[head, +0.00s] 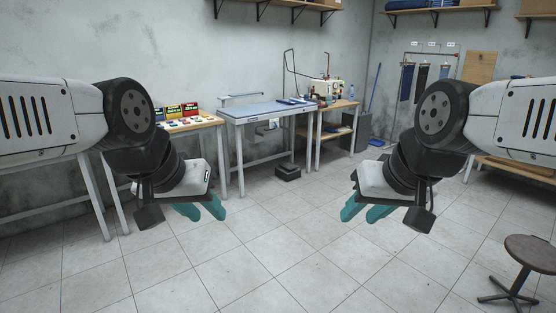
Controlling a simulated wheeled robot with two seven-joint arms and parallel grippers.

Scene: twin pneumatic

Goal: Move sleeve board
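A narrow, pale raised board (241,97) stands at the back left of a blue-grey ironing table (262,113); it may be the sleeve board, but it is too small to be sure. My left gripper (207,213) hangs in front of the tables at left of centre, its teal fingers apart with nothing between them. My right gripper (360,216) hangs at right of centre, also with teal fingers apart and empty. Both grippers are over open floor, well short of the ironing table and touching nothing.
A wooden table with colourful small boxes (182,110) stands left of the ironing table. A sewing machine (328,88) sits on a wooden bench to its right. A black pedal box (288,173) is on the floor. A stool (530,252) stands front right. The middle floor is clear.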

